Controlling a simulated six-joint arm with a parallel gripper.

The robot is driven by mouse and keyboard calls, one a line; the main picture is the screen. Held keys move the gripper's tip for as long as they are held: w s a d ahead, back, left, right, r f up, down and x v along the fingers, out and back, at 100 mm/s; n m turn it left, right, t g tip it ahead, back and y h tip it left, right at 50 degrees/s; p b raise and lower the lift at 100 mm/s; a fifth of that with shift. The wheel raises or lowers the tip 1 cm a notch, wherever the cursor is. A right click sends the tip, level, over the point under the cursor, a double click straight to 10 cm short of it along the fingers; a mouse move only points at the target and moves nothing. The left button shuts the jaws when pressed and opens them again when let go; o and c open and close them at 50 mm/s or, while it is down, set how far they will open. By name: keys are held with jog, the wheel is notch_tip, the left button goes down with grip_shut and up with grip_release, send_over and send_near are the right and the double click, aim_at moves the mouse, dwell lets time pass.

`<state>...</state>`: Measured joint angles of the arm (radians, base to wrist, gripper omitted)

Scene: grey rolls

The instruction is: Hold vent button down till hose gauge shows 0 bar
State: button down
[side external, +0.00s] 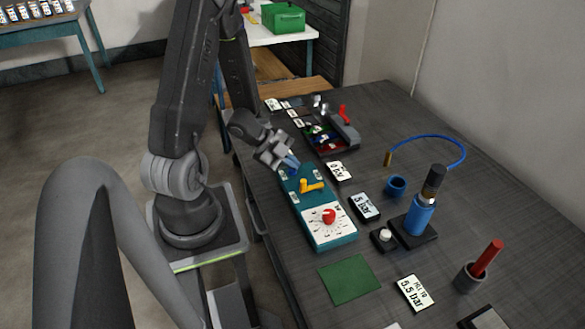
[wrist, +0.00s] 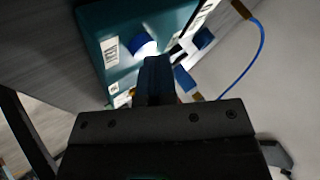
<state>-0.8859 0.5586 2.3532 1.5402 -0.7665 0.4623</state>
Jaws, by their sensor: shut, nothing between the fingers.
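The teal control box (side external: 318,240) lies on the dark table, with a red knob on a white dial (side external: 328,216) and a yellow lever (side external: 311,186). In the wrist view my gripper (wrist: 158,75) points toward the box, close to a round blue button (wrist: 143,43). I cannot tell whether the fingertips touch or press it. Which belongs to the hose is unclear.
A blue hose (side external: 440,142) curves across the back right. A blue bottle-like cylinder (side external: 420,215), a blue ring (side external: 396,186) and a red-handled tool in a cup (side external: 485,260) stand right of the box. A tray of small parts (side external: 330,133) is beyond it.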

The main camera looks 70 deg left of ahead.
aim_at(292, 171)
dwell(0.7)
jog(key=shift+r, duration=0.95)
jog(key=shift+r, duration=0.1)
jog(key=shift+r, duration=2.4)
jog(key=w+d+r+n+t+y, duration=0.1)
jog(key=w+r+n+y, duration=0.25)
jog(key=r, duration=0.25)
jog(key=w+d+r+n+y, duration=0.1)
jog(key=w+r+n+y, duration=0.1)
jog(key=r+n+y, duration=0.4)
jog(key=s+d+r+n+g+h, duration=0.2)
jog(key=s+d+r, duration=0.1)
jog(key=s+d, duration=0.3)
jog(key=s+d+r+n+g+h, duration=0.1)
jog(key=s+d+r+n+h, duration=0.1)
jog(key=s+d, duration=0.4)
jog(key=d+r+h, duration=0.1)
jog(key=d, duration=0.3)
jog(key=shift+d+r+g+h, duration=0.15)
jog(key=shift+d+g+h, duration=0.2)
jog(key=shift+d+g, duration=0.05)
